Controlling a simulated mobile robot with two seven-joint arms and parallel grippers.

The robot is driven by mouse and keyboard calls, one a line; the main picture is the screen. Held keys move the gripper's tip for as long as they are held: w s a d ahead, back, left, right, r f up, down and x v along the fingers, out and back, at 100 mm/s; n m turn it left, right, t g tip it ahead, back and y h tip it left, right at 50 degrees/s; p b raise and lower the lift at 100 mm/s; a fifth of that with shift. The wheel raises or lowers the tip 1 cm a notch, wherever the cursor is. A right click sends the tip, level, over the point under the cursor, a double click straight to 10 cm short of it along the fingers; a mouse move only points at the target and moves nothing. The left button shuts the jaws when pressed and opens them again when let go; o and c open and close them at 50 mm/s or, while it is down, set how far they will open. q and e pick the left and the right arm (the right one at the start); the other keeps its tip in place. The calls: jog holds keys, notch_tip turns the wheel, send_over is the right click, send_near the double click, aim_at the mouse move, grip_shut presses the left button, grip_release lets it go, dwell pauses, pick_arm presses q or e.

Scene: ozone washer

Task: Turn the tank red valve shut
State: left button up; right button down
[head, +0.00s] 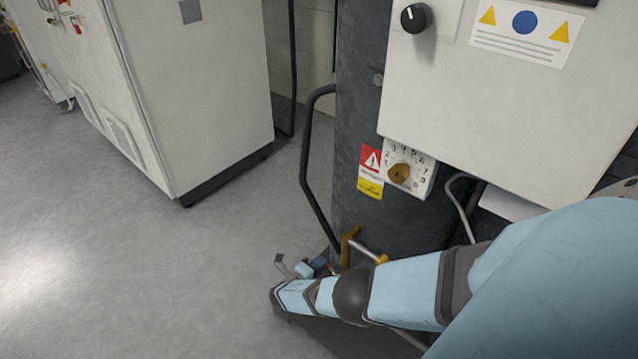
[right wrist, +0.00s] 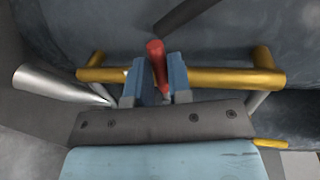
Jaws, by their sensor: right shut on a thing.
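The red valve handle (right wrist: 156,55) shows in the right wrist view as a short red lever in front of the dark tank (right wrist: 215,35). My right gripper (right wrist: 164,72) has its two blue fingers on either side of the handle and is shut on it. The handle's upper end sticks out past the fingers. In the head view my right gripper (head: 311,267) is low at the foot of the tank (head: 357,225), and the valve is mostly hidden by the gripper. My left gripper is not in view.
A yellow bar (right wrist: 215,78) runs behind the fingers, close to them. A silver pipe (right wrist: 55,86) is at the left. A black rail (head: 307,165) stands beside the tank. A grey control box (head: 500,110) hangs above my forearm. Open floor (head: 130,270) lies to the left.

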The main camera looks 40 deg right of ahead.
jog(key=shift+d, duration=0.1)
dwell(0.3)
jog(key=c, duration=1)
grip_release()
jog(key=shift+c, duration=0.2)
jog(key=p+v, duration=0.2)
jog(key=v, duration=1.1)
jog(key=shift+a, duration=0.4)
